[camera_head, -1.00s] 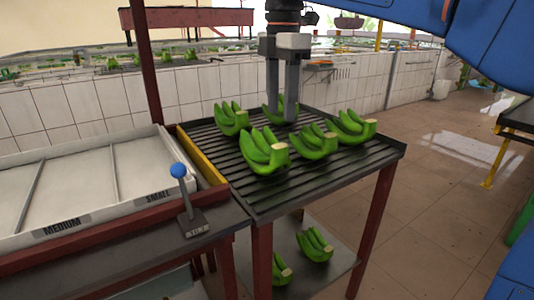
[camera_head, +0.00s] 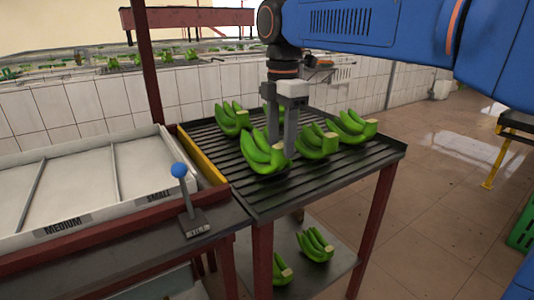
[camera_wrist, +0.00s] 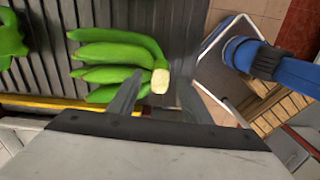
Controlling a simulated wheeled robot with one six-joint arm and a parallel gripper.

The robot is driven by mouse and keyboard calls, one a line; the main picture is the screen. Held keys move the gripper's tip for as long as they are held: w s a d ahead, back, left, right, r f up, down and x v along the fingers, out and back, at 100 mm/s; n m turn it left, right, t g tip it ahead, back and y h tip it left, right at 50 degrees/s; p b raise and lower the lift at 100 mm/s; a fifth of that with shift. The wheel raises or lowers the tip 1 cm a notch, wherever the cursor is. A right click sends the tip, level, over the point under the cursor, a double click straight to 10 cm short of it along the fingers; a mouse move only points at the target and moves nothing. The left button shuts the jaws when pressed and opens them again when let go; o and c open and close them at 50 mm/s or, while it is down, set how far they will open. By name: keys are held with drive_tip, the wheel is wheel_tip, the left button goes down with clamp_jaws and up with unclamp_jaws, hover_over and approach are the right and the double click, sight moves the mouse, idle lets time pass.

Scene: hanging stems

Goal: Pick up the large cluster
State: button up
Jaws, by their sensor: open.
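Several green banana clusters lie on a dark slatted table. The biggest-looking one, the front cluster (camera_head: 262,152), lies near the table's front left. My gripper (camera_head: 281,150) is open and pointing down at this cluster's right end. In the wrist view the cluster (camera_wrist: 118,62) lies with its pale cut stem just beyond my fingertips (camera_wrist: 155,95), which stand apart. Other clusters lie at the back left (camera_head: 232,119), the middle right (camera_head: 316,142) and the far right (camera_head: 351,127). One behind my gripper is mostly hidden.
The slatted table (camera_head: 270,205) has a raised rim. To its left are a pale sorting tray (camera_head: 85,190) marked MEDIUM and SMALL and a blue-knobbed lever (camera_head: 180,171). More clusters (camera_head: 314,244) lie on the lower shelf.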

clamp_jaws()
drive_tip(key=shift+r, duration=0.1)
